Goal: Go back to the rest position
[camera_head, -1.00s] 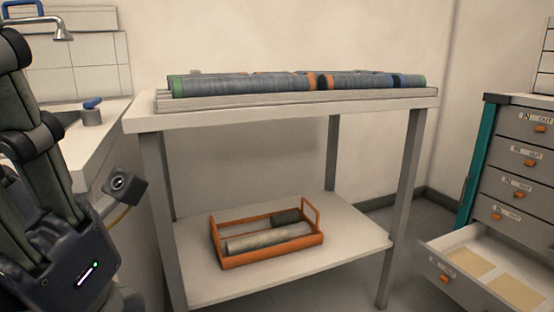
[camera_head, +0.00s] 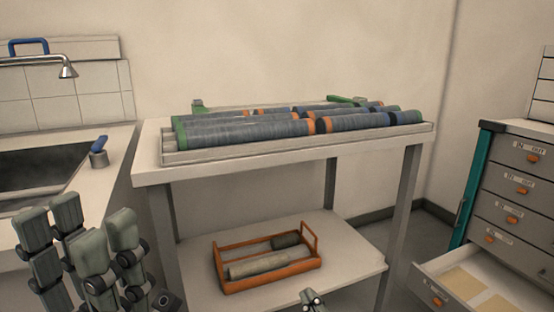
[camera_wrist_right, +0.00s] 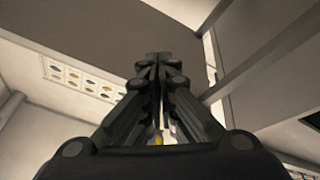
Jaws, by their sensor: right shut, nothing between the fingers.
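My left gripper (camera_head: 84,240) is at the lower left of the head view, in front of the sink counter. Its thick grey-green fingers point up and stand apart, with nothing seen between them. My right gripper (camera_wrist_right: 158,62) fills the middle of the right wrist view. Its dark fingers come together at the tips and hold nothing. A small grey tip at the bottom edge of the head view may belong to it, but I cannot tell for sure.
A white table (camera_head: 150,172) bears a tray (camera_head: 290,150) of grey-blue core rolls. An orange crate (camera_head: 270,284) with two rolls sits on its lower shelf. A drawer cabinet (camera_head: 515,200) at the right has an open drawer (camera_head: 428,290). A sink (camera_head: 40,175) is at the left.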

